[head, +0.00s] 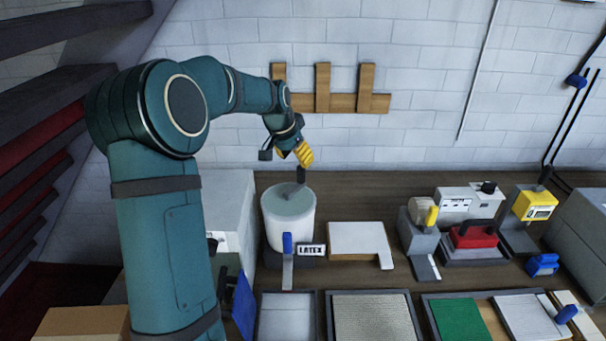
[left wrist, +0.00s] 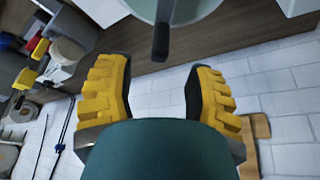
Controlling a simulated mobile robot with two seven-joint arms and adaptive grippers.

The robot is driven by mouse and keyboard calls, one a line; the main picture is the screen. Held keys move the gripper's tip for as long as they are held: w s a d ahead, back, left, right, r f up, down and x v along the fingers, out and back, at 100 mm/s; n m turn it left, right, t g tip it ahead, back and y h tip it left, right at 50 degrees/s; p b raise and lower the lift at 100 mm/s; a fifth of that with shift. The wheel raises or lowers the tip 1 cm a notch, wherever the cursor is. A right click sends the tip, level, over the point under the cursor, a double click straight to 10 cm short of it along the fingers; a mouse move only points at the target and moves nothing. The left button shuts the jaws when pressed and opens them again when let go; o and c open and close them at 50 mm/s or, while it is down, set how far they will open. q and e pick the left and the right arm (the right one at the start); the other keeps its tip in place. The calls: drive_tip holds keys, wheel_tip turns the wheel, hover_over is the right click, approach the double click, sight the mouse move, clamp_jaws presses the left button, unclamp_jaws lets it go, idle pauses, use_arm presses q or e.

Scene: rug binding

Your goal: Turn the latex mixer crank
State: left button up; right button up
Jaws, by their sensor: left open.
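The latex mixer is a white tub (head: 288,228) with a pale grey-green top, standing on the bench behind a "LATEX" label (head: 312,250). A grey crank arm lies across its top, with an upright dark crank handle (head: 301,174) at the far right side. My left gripper (head: 300,155) has yellow fingers and hangs just above and behind the handle. In the left wrist view, its fingers (left wrist: 160,75) are spread wide, with nothing between them. The dark handle (left wrist: 161,42) shows there just beyond the fingertips, roughly centred. My right gripper is not in view.
A blue-handled tool (head: 287,244) leans at the tub's front. A white slab (head: 360,242) lies to its right, with red and yellow devices farther right. Trays (head: 375,318) line the front. A wooden rack (head: 341,103) hangs on the brick wall behind.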

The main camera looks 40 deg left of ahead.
sight(303, 174)
use_arm(q)
drive_tip(key=x, duration=0.8)
clamp_jaws()
